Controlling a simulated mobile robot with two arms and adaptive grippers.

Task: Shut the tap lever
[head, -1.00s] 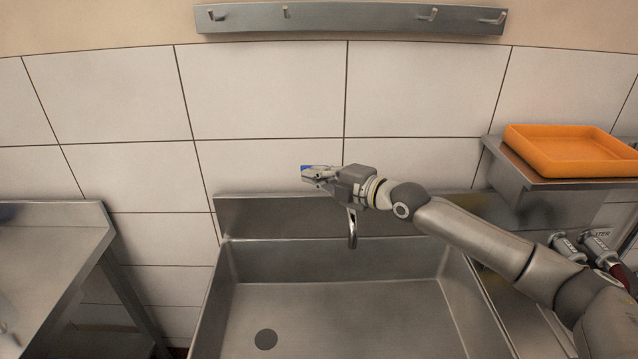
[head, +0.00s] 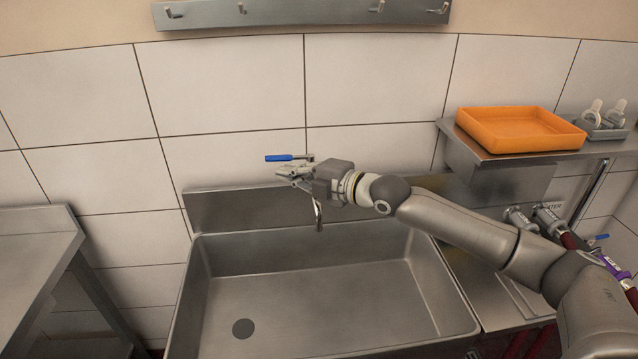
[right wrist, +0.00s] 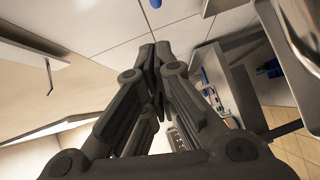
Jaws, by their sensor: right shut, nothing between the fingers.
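The tap has a blue lever (head: 279,158), which points left, roughly level, above the sink. The tap's curved metal spout (head: 318,212) hangs down below my right gripper. My right gripper (head: 284,173) is shut and empty. It lies in front of the tap, just below and right of the lever's blue end, and hides the tap body. I cannot tell whether it touches the lever. In the right wrist view the closed fingertips (right wrist: 155,62) meet with nothing between them, and a blue piece, probably the lever (right wrist: 155,4), shows at the top edge. My left gripper is out of view.
The steel sink (head: 215,270) is empty below the tap. An orange tray (head: 520,143) sits on a wall shelf at right. A hook rail (head: 300,14) is on the tiled wall. Hose fittings (head: 530,218) stand at right, and a steel table (head: 30,240) at left.

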